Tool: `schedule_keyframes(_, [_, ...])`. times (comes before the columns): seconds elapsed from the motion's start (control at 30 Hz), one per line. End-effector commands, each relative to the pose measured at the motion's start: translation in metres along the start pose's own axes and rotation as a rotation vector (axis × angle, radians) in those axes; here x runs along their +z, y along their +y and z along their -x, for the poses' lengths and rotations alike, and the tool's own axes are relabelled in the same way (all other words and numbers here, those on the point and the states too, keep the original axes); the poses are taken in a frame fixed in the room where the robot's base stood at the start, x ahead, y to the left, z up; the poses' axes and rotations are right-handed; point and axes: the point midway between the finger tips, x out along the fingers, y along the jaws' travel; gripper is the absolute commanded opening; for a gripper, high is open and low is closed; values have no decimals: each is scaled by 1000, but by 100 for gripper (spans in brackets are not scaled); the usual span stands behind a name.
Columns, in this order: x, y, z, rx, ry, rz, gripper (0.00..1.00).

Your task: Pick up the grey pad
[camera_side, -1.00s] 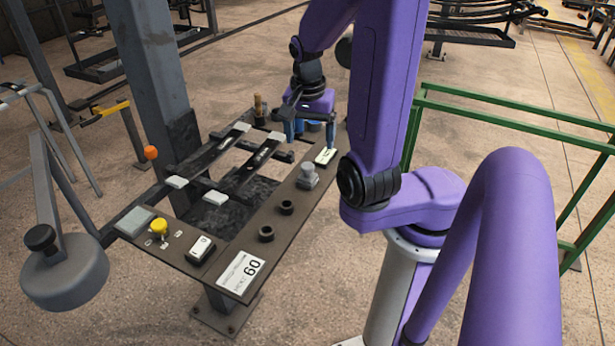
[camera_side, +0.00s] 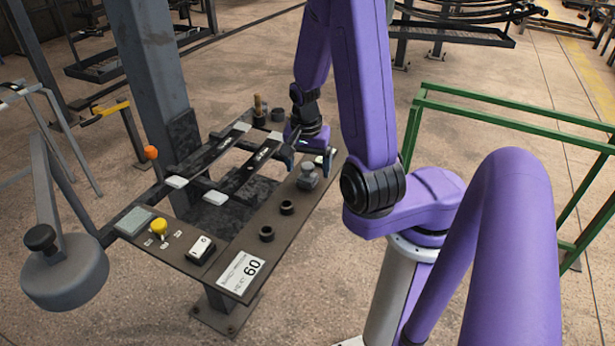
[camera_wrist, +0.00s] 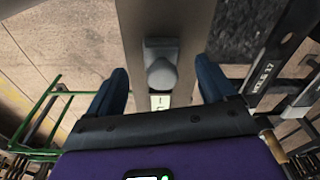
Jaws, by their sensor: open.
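A flat, square grey pad (camera_side: 134,221) lies on the near left corner of the dark bench plate in the side view. A grey block with a rounded top (camera_side: 307,177) stands on the right-hand strip of the bench; in the wrist view this grey block (camera_wrist: 161,62) shows between the fingers. My gripper (camera_side: 308,160) is low over the far end of that strip, its blue fingers pointing down. In the wrist view my gripper (camera_wrist: 161,66) is open, one finger on each side of the strip, with nothing held. The side view does not clearly show the fingertips' height.
Two dark ring sockets (camera_side: 287,208) and a white label marked 60 (camera_side: 243,272) lie along the strip. A yellow knob (camera_side: 159,227) and a white switch (camera_side: 200,248) sit near the pad. Dark bars with pale ends (camera_side: 250,167) cross the bench. A green rail (camera_side: 500,123) stands right.

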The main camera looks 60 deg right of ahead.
Motion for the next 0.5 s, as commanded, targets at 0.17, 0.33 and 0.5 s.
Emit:
schedule_keyframes(0.17, [1,-1,-19,3,-3,-1,84])
schedule_keyframes(0.33, [1,-2,-28,0,-1,0,84])
schedule_keyframes(0.5, [0,-2,-30,-1,0,0,84])
